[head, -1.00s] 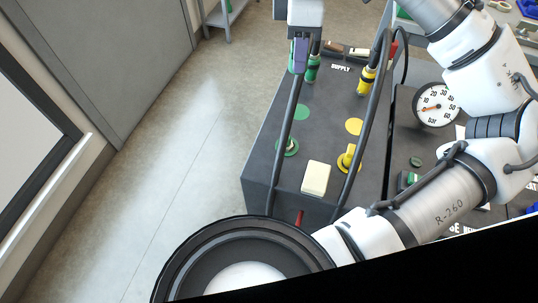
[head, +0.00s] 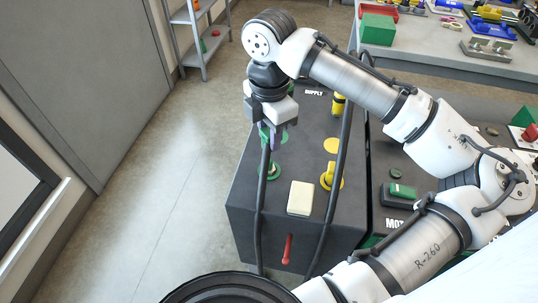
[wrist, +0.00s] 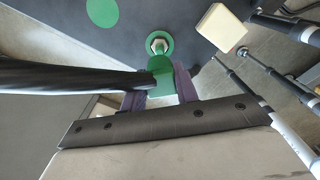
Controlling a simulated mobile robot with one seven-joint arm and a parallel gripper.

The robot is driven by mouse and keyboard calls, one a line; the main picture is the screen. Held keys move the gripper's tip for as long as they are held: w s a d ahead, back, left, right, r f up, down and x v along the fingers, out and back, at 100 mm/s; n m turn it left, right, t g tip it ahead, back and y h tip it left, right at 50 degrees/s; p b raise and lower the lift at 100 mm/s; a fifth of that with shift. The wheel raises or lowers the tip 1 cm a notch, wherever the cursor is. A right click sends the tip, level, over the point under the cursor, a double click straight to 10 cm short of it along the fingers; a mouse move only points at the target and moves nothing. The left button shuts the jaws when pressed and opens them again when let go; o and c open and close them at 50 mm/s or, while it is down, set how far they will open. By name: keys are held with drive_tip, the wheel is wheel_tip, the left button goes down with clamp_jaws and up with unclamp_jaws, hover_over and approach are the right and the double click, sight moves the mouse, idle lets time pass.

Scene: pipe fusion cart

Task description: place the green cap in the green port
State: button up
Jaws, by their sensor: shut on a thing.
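My gripper (head: 274,143) is above the left side of the dark cart top, its purple fingers pointing down. The wrist view shows my gripper (wrist: 160,86) shut on the green cap (wrist: 161,67), which is between the purple fingers. The green port (head: 269,171) is a green ring on the cart, just below the fingers in the head view. In the wrist view the green port (wrist: 158,42) has a metal hex fitting at its middle, just beyond the cap. I cannot tell whether cap and port touch. The cap is mostly hidden in the head view.
A black hose (wrist: 75,75) runs close beside the cap and gripper. Another hose (head: 336,185) arches to the right. A yellow fitting (head: 327,177), a cream block (head: 300,198) and a red lever (head: 287,249) are nearby. Open floor lies left of the cart (head: 245,230).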

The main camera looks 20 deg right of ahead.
sight(269, 160)
wheel_tip(269, 160, down, 8)
drive_tip(key=shift+r, duration=0.15)
idle(0.4)
drive_tip(key=o, duration=0.9)
drive_tip(key=shift+o, duration=0.2)
wheel_tip(269, 160, up, 12)
drive_tip(key=shift+r, duration=0.1)
